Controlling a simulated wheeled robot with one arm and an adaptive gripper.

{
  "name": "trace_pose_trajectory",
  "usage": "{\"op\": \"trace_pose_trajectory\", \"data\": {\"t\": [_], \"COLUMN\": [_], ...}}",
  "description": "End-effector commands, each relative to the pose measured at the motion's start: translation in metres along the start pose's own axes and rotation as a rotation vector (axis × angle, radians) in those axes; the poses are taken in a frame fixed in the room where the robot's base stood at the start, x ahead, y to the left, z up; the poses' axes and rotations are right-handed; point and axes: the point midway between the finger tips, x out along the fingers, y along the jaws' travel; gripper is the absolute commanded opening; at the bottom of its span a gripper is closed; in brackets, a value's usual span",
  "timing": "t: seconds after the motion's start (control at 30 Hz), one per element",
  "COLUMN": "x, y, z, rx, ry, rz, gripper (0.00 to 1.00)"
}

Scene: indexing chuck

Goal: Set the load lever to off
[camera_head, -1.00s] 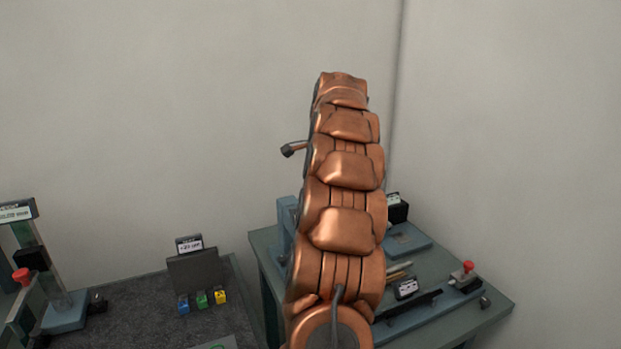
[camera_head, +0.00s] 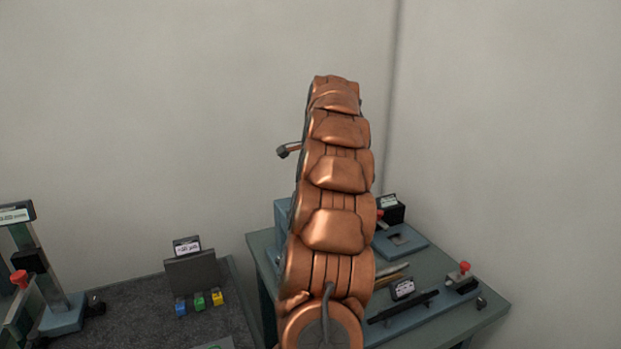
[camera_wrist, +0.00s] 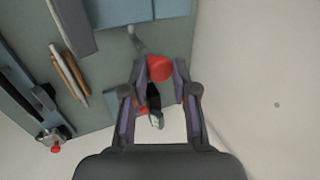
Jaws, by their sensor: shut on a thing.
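A lever with a round red knob (camera_wrist: 159,68) shows in the wrist view, with a grey stem (camera_wrist: 138,42) running up and left to the blue-grey fixture. My gripper (camera_wrist: 160,74) is shut on the red knob, one finger on each side. In the head view my copper arm hides the gripper and most of the lever's fixture. I cannot read an on or off marking.
The green-grey table (camera_head: 450,325) holds a blue plate with a square hole (camera_head: 402,241), a black labelled box (camera_head: 390,211), rods (camera_head: 392,277) and a red-knobbed device (camera_head: 464,267). Small coloured blocks (camera_head: 199,301) lie on the left bench. Walls stand behind and right.

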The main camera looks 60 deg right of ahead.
Motion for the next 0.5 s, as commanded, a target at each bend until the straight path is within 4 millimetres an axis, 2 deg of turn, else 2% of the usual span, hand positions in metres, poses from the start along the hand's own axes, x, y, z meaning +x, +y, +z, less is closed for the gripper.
{"op": "trace_pose_trajectory", "data": {"t": [0.03, 0.27, 0.5], "x": [-0.0038, -0.0038, -0.0032], "y": [-0.0083, -0.0068, -0.0048], "z": [0.0008, 0.0006, 0.0006], "rx": [-0.004, -0.004, -0.003], "ry": [0.006, 0.005, 0.003], "rz": [-0.026, -0.021, -0.015], "gripper": [0.29, 0.53, 0.53]}}
